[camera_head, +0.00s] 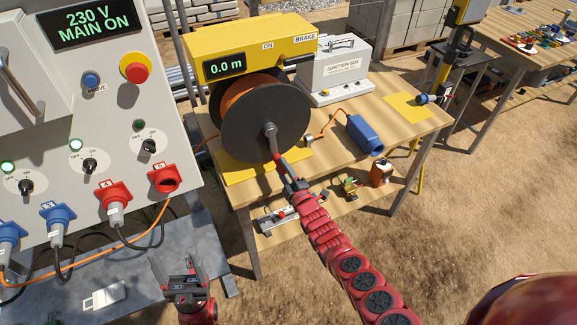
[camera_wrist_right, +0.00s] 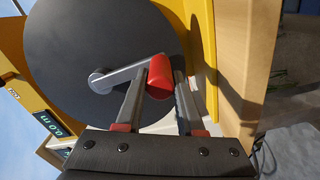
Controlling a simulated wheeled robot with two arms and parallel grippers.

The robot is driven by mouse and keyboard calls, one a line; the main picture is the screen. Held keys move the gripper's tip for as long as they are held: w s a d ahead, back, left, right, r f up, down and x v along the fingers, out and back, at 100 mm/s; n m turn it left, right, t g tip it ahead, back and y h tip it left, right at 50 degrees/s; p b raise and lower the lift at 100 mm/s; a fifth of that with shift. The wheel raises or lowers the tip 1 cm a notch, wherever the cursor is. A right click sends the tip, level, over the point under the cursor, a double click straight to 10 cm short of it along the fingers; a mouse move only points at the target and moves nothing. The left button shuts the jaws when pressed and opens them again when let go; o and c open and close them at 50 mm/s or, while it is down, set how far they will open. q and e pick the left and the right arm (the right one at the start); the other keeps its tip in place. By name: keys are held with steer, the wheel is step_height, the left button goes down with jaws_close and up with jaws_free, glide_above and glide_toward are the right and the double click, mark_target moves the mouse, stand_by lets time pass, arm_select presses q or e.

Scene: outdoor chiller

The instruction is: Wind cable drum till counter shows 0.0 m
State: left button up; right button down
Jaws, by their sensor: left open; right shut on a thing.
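The cable drum (camera_head: 243,128) has a dark round flange with orange cable behind it, under a yellow housing (camera_head: 250,47). The counter (camera_head: 226,65) on the housing reads 0.0 m. A grey crank (camera_head: 270,138) is on the drum's face, and its red handle (camera_wrist_right: 159,77) shows in the right wrist view. My right gripper (camera_head: 285,178) is shut on the red handle, its fingers on either side of it. The crank arm (camera_wrist_right: 115,80) shows at the flange. My left gripper (camera_head: 180,272) is open and empty, low in front of the grey bench, with its fingers pointing up.
A control panel (camera_head: 85,165) with red and blue plugs stands at the left and its display reads 230 V MAIN ON. On the wooden table (camera_head: 400,150) are a junction box (camera_head: 335,75) and a blue connector (camera_head: 365,135). A BRAKE lever (camera_head: 297,60) sits beside the housing.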

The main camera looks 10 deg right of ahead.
steer(key=shift+s+a+m, duration=0.1)
steer(key=shift+a+m, duration=0.25)
steer(key=shift+m, duration=0.05)
steer(key=c, duration=0.5)
jaws_free()
steer(key=shift+a, duration=0.1)
